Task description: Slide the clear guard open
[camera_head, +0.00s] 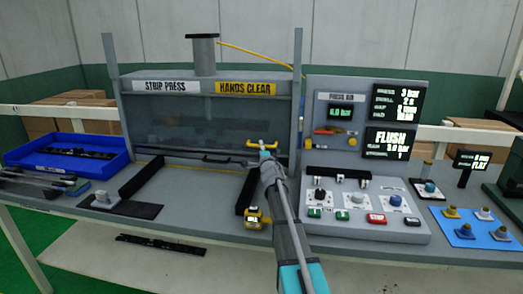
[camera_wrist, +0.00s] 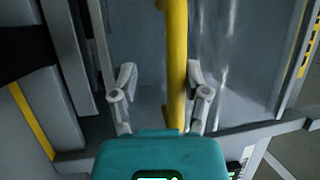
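The clear guard (camera_head: 195,125) is a see-through panel across the front of the strip press, below its sign beam. A yellow handle (camera_head: 254,144) lies level near the guard's lower right part. My gripper (camera_head: 264,152) is at this handle, reaching in from the front. In the wrist view the yellow handle (camera_wrist: 177,60) runs up the picture between the two fingers of my gripper (camera_wrist: 160,80). The fingers are apart, with the bar nearer the right finger. A gap shows on the left; contact on the right is unclear.
The press frame (camera_head: 297,110) stands just right of the handle. A control panel (camera_head: 365,160) with buttons and displays is further right. A yellow device (camera_head: 253,218) sits on the bench below my arm. A blue tray (camera_head: 110,165) is at the left.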

